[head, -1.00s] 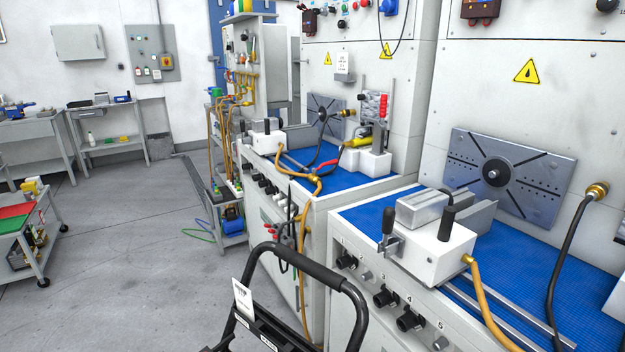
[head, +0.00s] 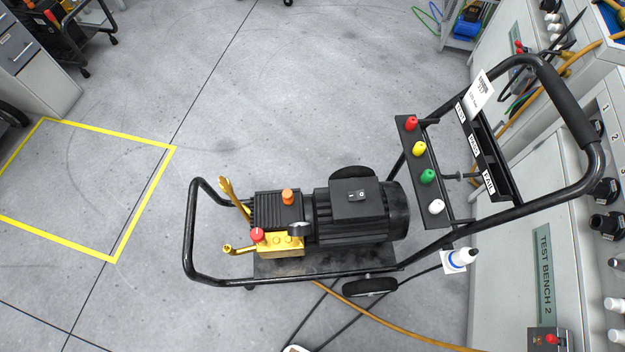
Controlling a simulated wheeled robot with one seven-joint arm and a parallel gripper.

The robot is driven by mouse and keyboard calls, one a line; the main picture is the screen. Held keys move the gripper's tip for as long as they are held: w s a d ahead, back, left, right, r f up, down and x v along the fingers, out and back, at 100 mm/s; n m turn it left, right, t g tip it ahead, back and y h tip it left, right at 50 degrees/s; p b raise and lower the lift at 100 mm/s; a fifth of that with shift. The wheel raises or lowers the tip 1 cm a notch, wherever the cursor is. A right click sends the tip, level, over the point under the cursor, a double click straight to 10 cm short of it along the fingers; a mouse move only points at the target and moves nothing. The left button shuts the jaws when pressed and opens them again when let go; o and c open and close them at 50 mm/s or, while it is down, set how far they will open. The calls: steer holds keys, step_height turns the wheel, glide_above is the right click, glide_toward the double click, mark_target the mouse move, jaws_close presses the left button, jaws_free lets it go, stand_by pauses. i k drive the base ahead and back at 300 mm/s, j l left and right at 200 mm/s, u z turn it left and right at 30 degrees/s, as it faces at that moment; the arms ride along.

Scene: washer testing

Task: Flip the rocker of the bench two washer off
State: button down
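The washer (head: 330,222) stands on the floor in the middle of the head view, a black motor and brass pump on a black tubular frame with wheels. Its rocker (head: 356,196) is a small black switch with white marks on top of the motor box. I cannot tell which side of it is pressed. The sign "TEST BENCH 2" (head: 544,275) is on the grey bench front to the right of the washer. My gripper is not in view.
The washer's push handle (head: 570,110) rises on the right, close to the bench. Red, yellow, green and white nozzles (head: 428,176) sit on its panel. An orange hose (head: 400,332) and dark cables cross the floor in front.

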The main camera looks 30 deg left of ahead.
mark_target(357, 195)
steer(key=u, duration=0.7)
